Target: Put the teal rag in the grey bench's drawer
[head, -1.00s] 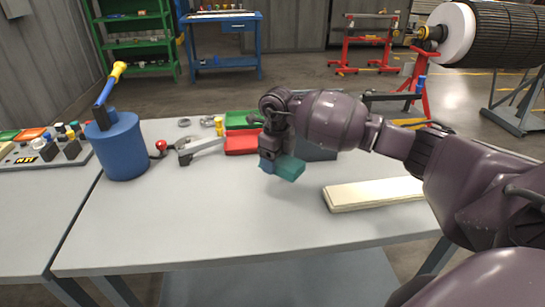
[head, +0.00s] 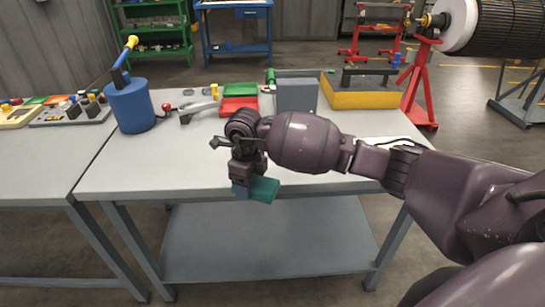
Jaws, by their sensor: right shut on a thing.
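My right gripper (head: 242,188) points down and is shut on the teal rag (head: 264,190), which sticks out to the right of the fingers. Gripper and rag appear in front of the grey bench's front edge, apart from the lower shelf. The grey bench (head: 150,165) has a light top, grey legs and a lower shelf (head: 260,240). I can make out no drawer on its visible front; my right arm covers part of that front. My left gripper is out of view.
A blue bucket (head: 130,108) with a yellow-ended tool stands at the bench's back left. Red (head: 238,107) and green (head: 239,90) bins, a grey box (head: 297,95) and a yellow-sided tray (head: 360,95) line the back. A pale board lies partly behind my arm. The left front top is clear.

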